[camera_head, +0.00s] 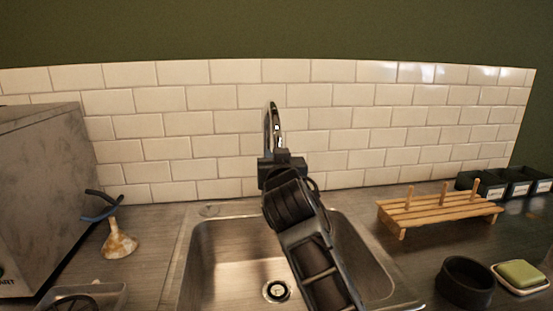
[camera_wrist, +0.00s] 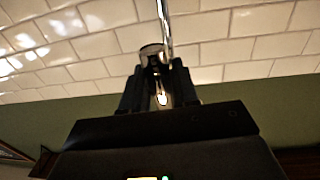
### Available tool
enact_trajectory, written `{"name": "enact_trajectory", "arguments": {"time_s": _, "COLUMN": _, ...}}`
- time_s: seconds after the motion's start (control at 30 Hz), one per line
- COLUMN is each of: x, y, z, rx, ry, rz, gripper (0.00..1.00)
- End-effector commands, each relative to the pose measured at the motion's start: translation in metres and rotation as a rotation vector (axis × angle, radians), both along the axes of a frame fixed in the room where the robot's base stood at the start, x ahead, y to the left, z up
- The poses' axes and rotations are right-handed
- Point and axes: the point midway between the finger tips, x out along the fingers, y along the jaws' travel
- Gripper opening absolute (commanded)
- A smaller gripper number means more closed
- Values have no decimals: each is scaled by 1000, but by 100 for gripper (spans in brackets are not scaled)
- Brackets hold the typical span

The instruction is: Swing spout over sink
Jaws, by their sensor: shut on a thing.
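The spout (camera_head: 271,116) is a shiny curved metal pipe rising behind my gripper in the head view. In the wrist view the spout's metal pipe (camera_wrist: 163,25) runs down between my fingers. My gripper (camera_head: 280,160) is shut on the spout, and its black fingers also show in the wrist view (camera_wrist: 158,90). The sink (camera_head: 203,255) is a metal basin below my arm, with a round drain (camera_head: 276,291) in its floor. My arm and gripper hide the spout's base and part of the basin.
A wooden peg rack (camera_head: 440,211), a black bowl (camera_head: 466,281) and a green sponge on a dish (camera_head: 521,274) stand right of the sink. A tiled wall (camera_head: 190,140) closes the back.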

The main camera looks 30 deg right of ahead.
Motion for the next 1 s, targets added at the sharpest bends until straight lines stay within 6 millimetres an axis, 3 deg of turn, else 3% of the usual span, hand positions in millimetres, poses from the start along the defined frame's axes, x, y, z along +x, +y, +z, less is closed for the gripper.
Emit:
{"name": "enact_trajectory", "arguments": {"time_s": 0.03, "x": 0, "y": -2, "z": 0, "rx": 0, "ry": 1, "rz": -3, "gripper": 0}}
{"name": "enact_trajectory", "arguments": {"time_s": 0.07, "x": 0, "y": -2, "z": 0, "rx": 0, "ry": 1, "rz": -3, "gripper": 31}}
{"name": "enact_trajectory", "arguments": {"time_s": 0.23, "x": 0, "y": -1, "z": 0, "rx": 0, "ry": 1, "rz": -2, "gripper": 47}}
{"name": "enact_trajectory", "arguments": {"time_s": 0.57, "x": -5, "y": 3, "z": -2, "rx": 0, "ry": 1, "rz": 0, "gripper": 47}}
{"name": "enact_trajectory", "arguments": {"time_s": 1.0, "x": -64, "y": 26, "z": -2, "rx": 0, "ry": 1, "rz": -1, "gripper": 47}}
